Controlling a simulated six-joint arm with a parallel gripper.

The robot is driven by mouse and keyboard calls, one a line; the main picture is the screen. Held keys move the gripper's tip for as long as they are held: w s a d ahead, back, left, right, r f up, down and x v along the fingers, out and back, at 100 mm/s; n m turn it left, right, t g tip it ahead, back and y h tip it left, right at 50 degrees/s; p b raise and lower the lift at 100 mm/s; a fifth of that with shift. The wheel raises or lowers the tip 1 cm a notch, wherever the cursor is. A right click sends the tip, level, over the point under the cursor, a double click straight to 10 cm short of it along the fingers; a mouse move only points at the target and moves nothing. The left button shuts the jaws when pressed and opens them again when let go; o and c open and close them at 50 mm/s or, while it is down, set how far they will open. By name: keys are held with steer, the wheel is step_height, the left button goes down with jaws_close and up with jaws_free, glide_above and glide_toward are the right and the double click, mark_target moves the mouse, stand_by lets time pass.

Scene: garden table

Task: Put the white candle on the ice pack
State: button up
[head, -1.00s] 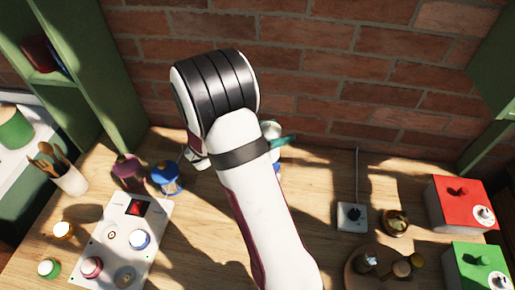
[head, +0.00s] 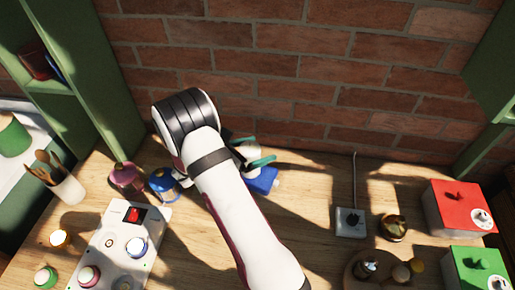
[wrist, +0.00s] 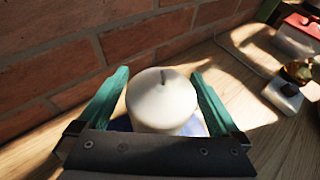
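The white candle (wrist: 162,103) is upright between the two teal fingers of my gripper (wrist: 163,82) in the wrist view, with a narrow gap on each side. In the head view the candle (head: 249,153) also shows between the fingers (head: 251,151). The blue ice pack (head: 262,180) lies on the table below it, partly hidden by my arm. Blue of the ice pack (wrist: 199,127) shows around the candle's lower part in the wrist view. The candle appears to stand on it, but its base is hidden.
A blue lantern (head: 163,184) and a pink lantern (head: 126,178) stand left of my arm. A white panel (head: 118,245) with jars is at the front left. A socket (head: 350,222), a bowl (head: 393,228) and red box (head: 460,207) are to the right. The brick wall (head: 300,80) is behind.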

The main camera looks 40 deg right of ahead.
steer(key=shift+r, duration=0.2)
steer(key=w+v, duration=0.1)
steer(key=v, duration=1.1)
steer(key=s+r+m+g+y, duration=0.2)
steer(key=s+r+m+y, duration=0.1)
steer(key=s+m, duration=0.35)
steer(key=s+r+m+g+y, duration=0.25)
steer(key=s+m, duration=0.25)
steer(key=s, duration=0.3)
steer(key=s+a+r+m+t+y, duration=0.3)
steer(key=s+a+m+y, duration=0.7)
steer(key=s+a+m, duration=0.2)
steer(key=shift+a+m, duration=0.55)
steer(key=shift+a, duration=0.5)
steer(key=shift+r, duration=0.1)
